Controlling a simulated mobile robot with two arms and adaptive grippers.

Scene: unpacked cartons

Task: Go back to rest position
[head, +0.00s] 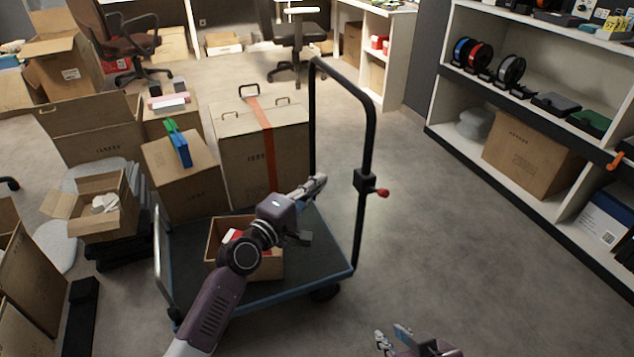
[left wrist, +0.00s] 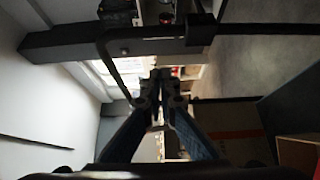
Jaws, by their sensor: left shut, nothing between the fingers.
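My left arm reaches in from the bottom left of the head view. Its gripper (head: 318,183) is shut and empty, above the cart's deck and near the upright handle. In the left wrist view its two fingers meet at the tips (left wrist: 160,82) with nothing between them. My right gripper (head: 392,336) shows at the bottom edge of the head view, with its fingertips apart and nothing seen between them, over bare floor. Most of the right arm is out of frame.
A blue-edged cart (head: 310,285) with a black handle (head: 369,140) stands under my left arm. It carries an open carton (head: 215,240), partly hidden by the arm. Cartons (head: 262,150) crowd the left; a shelf (head: 465,140) lines the right. Floor right of the cart is clear.

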